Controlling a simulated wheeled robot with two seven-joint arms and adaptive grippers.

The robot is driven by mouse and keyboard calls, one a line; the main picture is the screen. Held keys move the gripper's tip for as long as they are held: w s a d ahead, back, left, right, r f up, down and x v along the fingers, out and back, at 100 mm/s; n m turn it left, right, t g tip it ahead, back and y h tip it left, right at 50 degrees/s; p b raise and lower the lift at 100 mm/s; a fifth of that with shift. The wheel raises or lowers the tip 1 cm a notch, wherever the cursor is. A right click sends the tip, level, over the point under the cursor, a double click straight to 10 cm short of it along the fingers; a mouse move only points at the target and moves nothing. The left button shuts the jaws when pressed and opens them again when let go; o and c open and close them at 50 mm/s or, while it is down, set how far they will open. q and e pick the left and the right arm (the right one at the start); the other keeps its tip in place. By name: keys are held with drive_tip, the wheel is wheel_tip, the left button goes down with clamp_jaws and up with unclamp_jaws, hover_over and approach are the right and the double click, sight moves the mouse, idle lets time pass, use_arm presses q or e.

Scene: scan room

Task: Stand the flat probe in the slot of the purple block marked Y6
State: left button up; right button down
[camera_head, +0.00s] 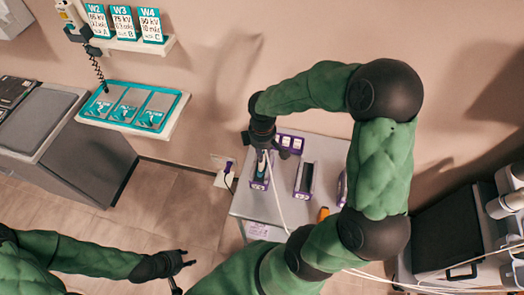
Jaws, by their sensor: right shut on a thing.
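My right gripper (264,146) reaches down over the small grey table and is shut on a probe (262,161) with a pale cable. The probe is upright at the left purple block (259,184); I cannot tell whether its lower end is in the slot or just above it. A second purple block (304,180) with a dark slot stands to the right. A third purple block (342,187) is mostly hidden by my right arm. The Y6 mark is not legible on any block. My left gripper (184,272) is open and empty, low at the front left.
The grey table (240,207) has a purple rack (291,141) at its back and an orange thing (323,214) near its front. The cable crosses the table. A teal-edged wall shelf (130,106) and dark cabinet (88,150) are left. The floor between is clear.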

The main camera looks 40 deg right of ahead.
drive_tip(key=shift+f, duration=0.2)
idle(0.3)
drive_tip(key=c, duration=0.9)
unclamp_jaws()
wheel_tip(320, 180, up, 12)
drive_tip(key=shift+s+f, duration=0.1)
